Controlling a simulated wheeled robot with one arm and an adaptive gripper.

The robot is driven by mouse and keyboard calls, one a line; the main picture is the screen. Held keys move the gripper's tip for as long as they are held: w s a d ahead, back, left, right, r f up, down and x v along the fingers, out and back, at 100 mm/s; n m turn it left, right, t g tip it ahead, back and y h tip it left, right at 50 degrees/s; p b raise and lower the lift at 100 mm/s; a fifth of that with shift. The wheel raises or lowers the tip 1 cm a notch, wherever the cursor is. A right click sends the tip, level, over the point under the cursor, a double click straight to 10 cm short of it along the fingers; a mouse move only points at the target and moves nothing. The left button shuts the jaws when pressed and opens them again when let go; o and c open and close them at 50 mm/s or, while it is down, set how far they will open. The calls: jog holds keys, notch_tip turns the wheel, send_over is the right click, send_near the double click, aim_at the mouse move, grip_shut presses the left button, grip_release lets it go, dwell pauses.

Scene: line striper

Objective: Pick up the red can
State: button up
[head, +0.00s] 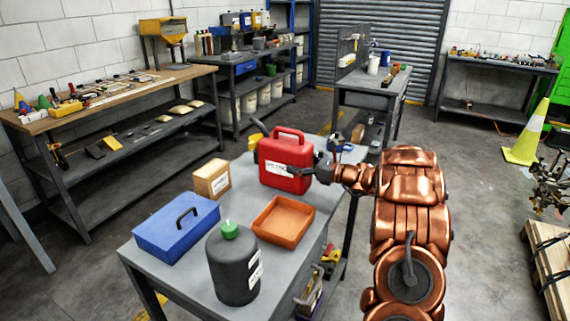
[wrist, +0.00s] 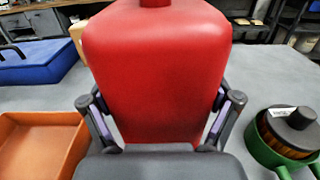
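The red can (head: 286,166) stands upright on the grey table, with a handle on top and a white label on its front. My gripper (head: 309,172) is at its right side in the head view. In the wrist view the red can (wrist: 155,70) fills the middle, close up. The fingers of my gripper (wrist: 160,122) are spread wide, one on each side of the can's lower part. I see no clear grip on it, and whether the pads touch it is hard to tell.
An orange tray (head: 284,219), a blue box (head: 177,228), a dark bottle with a green cap (head: 233,267) and a cardboard box (head: 212,180) share the grey table (head: 205,290). A green container (wrist: 285,140) is right of the can in the wrist view.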

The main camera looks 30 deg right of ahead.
jog(key=c, duration=1.2)
jog(key=shift+r, duration=0.1)
